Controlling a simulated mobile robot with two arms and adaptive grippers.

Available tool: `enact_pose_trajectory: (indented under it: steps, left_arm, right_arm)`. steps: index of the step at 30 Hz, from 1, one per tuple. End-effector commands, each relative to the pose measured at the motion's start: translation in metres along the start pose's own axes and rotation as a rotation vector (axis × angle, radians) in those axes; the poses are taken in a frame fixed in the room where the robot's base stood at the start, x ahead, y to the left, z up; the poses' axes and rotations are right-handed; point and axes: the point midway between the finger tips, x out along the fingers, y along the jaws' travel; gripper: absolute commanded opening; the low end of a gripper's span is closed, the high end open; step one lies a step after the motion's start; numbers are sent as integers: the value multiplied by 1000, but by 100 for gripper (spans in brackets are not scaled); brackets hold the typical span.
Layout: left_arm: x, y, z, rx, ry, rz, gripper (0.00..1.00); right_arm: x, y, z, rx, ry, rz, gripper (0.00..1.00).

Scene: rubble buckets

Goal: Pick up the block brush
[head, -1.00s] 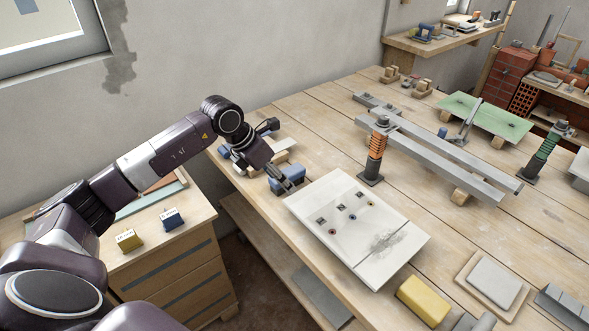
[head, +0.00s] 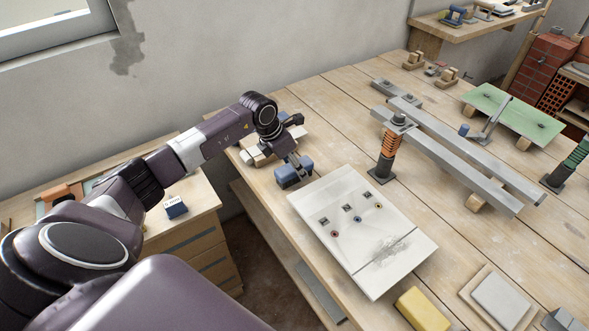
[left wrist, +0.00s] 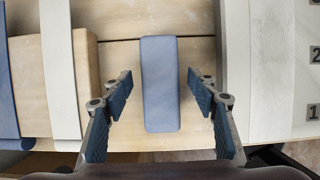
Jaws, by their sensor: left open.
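A blue block (head: 288,177), which may be the block brush, lies on the workbench just left of the white panel. It shows in the left wrist view (left wrist: 160,85) as a long, smooth, rounded block; no bristles show. My left gripper (head: 300,164) is over this block. In the left wrist view the gripper (left wrist: 158,82) is open, with one blue-padded finger on each side of the block and a gap on both sides. Its fingers do not touch the block. My right gripper is out of view.
The white panel (head: 352,207) with numbered marks lies close on the right. Wooden pieces (head: 258,153) lie close on the left. An orange spring post (head: 388,147) stands further right. A yellow block (head: 422,311) lies at the front edge.

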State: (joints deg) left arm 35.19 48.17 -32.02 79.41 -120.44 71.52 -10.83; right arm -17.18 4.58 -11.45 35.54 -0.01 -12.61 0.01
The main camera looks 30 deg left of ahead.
Motion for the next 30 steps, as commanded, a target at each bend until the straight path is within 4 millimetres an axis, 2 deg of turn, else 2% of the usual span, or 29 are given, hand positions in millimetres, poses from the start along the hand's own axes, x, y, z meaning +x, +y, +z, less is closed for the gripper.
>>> enact_pose_trajectory:
  steps: [30]
  left_arm:
    - [8, 0, -2, 0, -1, 0, 54]
  right_arm:
    - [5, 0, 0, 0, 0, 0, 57]
